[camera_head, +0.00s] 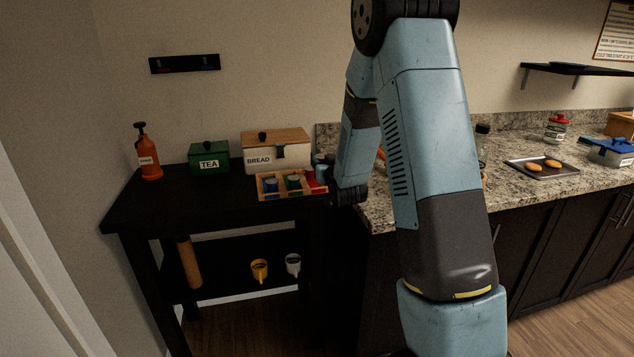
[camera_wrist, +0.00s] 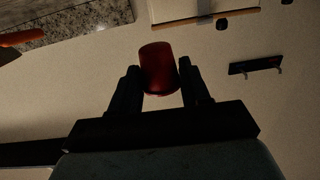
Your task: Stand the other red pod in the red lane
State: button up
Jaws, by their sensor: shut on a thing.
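A red pod (camera_wrist: 158,69) is between the two fingers of my gripper (camera_wrist: 160,85) in the wrist view, with the wall behind it. My gripper is shut on it. In the head view my arm hides the gripper and this pod. A wooden tray (camera_head: 291,196) with lanes sits on the dark table. A blue pod (camera_head: 271,185) is in its left lane and a green pod (camera_head: 293,182) in its middle lane. The red lane (camera_head: 314,184) is at the right, partly hidden near my arm.
A bread box (camera_head: 264,157) stands behind the tray, a green tea box (camera_head: 209,159) to its left, and an orange-red bottle (camera_head: 149,158) further left. The granite counter (camera_head: 519,148) at right holds a baking pan (camera_head: 541,169). The table's front left is clear.

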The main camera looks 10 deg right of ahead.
jog(key=w+f, duration=0.1)
jog(key=f, duration=0.1)
jog(key=w+f, duration=0.2)
jog(key=w+a+f, duration=0.1)
jog(key=shift+w+a+f, duration=0.1)
jog(key=shift+w+f, duration=0.15)
jog(key=shift+f, duration=1.65)
jog(key=o, duration=1)
jog(key=shift+f, duration=0.1)
